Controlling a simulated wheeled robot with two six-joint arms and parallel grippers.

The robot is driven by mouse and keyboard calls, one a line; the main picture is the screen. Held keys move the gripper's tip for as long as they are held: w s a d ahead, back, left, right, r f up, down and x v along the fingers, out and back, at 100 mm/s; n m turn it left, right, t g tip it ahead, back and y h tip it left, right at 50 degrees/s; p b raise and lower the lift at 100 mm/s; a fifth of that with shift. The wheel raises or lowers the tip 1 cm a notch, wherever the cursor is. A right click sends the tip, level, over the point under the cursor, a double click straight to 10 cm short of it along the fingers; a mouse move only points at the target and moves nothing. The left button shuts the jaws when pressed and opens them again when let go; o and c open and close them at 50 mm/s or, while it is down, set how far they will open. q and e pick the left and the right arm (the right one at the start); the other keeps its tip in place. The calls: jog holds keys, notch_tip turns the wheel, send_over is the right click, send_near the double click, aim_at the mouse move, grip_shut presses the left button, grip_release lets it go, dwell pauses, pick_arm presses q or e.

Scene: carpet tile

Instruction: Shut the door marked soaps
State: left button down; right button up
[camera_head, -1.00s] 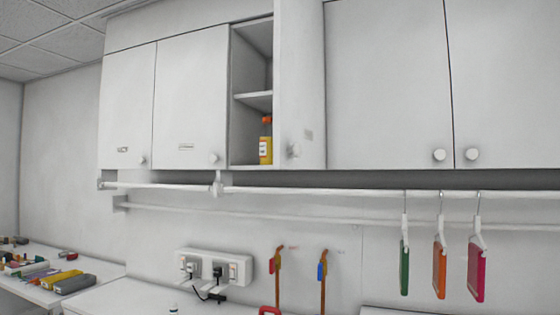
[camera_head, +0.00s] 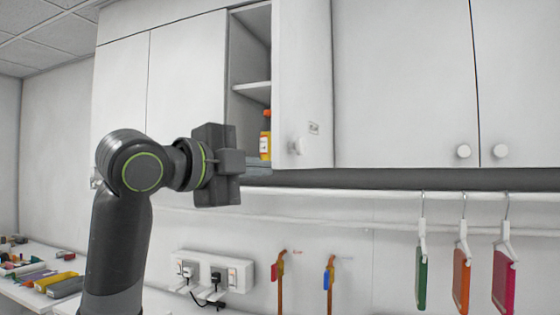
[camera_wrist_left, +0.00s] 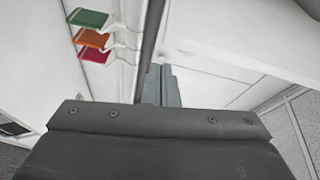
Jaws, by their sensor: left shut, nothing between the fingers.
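The open door (camera_head: 305,60) is a white cupboard panel standing out from the cabinet, with a round white knob (camera_head: 297,145) and a small label (camera_head: 314,128) too small to read. Beside it, to the left, the open cupboard (camera_head: 248,107) shows a shelf and a yellow bottle with an orange cap (camera_head: 265,140). My left gripper (camera_head: 232,163) is shut and empty, left of the door's lower part and in front of the cupboard opening; I see no contact with the door. In the left wrist view its closed fingers (camera_wrist_left: 161,85) point away from the camera. My right gripper is not in view.
Shut white doors (camera_head: 400,80) lie to the right. A rail (camera_head: 360,193) runs below the cabinets, with green, orange and pink items on hangers (camera_head: 461,280). A socket strip (camera_head: 213,270) is on the wall. A table with coloured items (camera_head: 40,280) is at left.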

aim_at(297, 150)
pick_arm(q)
jog(key=s+d+r+m, duration=0.1)
jog(key=s+r+m, duration=0.1)
jog(key=s+r, duration=0.2)
jog(key=shift+h, duration=0.4)
jog(key=p+x, duration=0.5)
jog(key=x, duration=0.4)
jog(key=w+a+p, duration=0.1)
jog(key=a+p, duration=0.1)
jog(key=a, duration=0.1)
jog(key=shift+w+f+p, duration=0.15)
jog(key=shift+w+p, duration=0.15)
jog(key=shift+w, duration=0.1)
jog(key=shift+w+a+f, duration=0.1)
jog(key=shift+a, duration=0.25)
jog(key=shift+d, duration=0.3)
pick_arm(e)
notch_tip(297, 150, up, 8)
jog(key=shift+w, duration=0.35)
pick_arm(q)
jog(key=shift+a, duration=0.15)
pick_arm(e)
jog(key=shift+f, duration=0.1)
